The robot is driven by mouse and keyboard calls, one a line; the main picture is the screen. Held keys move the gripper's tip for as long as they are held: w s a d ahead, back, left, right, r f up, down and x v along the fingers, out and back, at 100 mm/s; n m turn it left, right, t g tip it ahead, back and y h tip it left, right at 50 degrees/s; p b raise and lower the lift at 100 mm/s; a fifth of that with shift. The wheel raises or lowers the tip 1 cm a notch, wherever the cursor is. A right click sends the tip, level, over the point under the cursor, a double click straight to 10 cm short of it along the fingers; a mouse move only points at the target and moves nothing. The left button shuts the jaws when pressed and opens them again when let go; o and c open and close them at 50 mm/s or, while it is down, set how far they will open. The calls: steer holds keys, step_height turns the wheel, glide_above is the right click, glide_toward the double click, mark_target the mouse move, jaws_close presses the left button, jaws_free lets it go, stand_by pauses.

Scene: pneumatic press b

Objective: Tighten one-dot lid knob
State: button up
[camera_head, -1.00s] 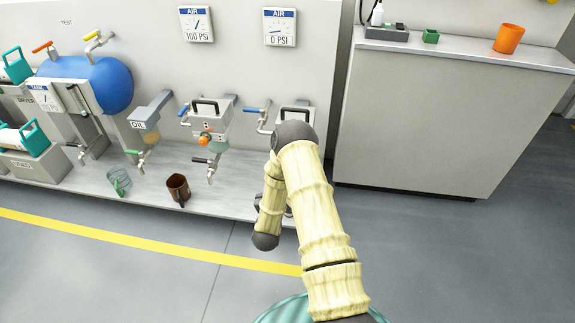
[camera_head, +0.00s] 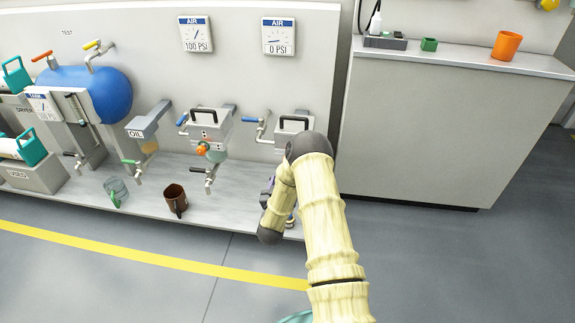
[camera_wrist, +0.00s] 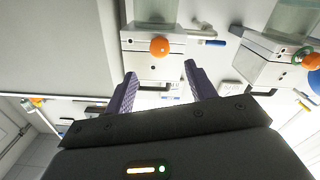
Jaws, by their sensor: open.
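In the wrist view an orange knob (camera_wrist: 160,46) sits on the front of a grey lidded box (camera_wrist: 135,39), with what looks like one small dot beside it. In the head view this box (camera_head: 294,124) is mostly hidden behind my arm, and its knob is out of sight. My gripper (camera_wrist: 160,70) is open, its two purple fingers spread wide on either side of the box front. Nothing is between the fingers, and the knob lies beyond their tips.
A second lidded box (camera_head: 212,125) with its own orange knob stands to the left; it also shows in the wrist view (camera_wrist: 268,58). A brown mug (camera_head: 176,198) and a clear cup (camera_head: 116,191) stand on the ledge. A grey counter (camera_head: 430,130) stands right.

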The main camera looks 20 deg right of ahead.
steer(key=b+x, duration=0.3)
steer(key=x, duration=0.7)
steer(key=shift+w+d, duration=0.2)
steer(key=shift+w, duration=0.1)
steer(key=c, duration=1)
steer(key=shift+o, duration=0.2)
steer(key=shift+m, duration=0.4)
